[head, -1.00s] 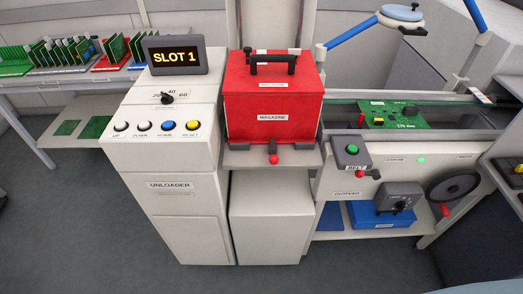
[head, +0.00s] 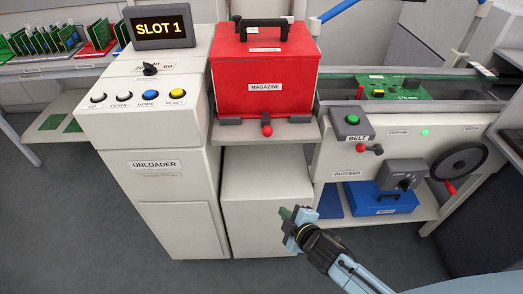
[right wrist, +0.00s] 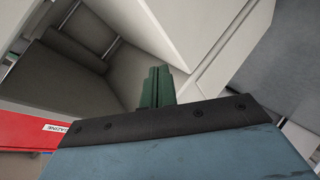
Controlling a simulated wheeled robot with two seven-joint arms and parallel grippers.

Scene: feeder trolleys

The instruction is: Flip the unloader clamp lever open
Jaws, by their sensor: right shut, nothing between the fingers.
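The unloader clamp lever (head: 267,129) has a small red ball knob and a dark stem. It hangs at the front edge of the unloader shelf (head: 232,133), just below the red magazine (head: 264,92). My right gripper (head: 286,213) is below the lever and slightly right of it, apart from it. Its green fingers are shut and empty, and they also show in the right wrist view (right wrist: 157,88). In that view the magazine (right wrist: 25,133) is at the left edge, and I cannot make out the lever. My left gripper is not in view.
The unloader cabinet (head: 158,205) with its buttons and SLOT 1 display (head: 160,27) stands to the left. The outfeed conveyor (head: 345,160), with another red-knobbed lever (head: 376,149) and a handwheel (head: 459,162), stands to the right. Open floor lies in front.

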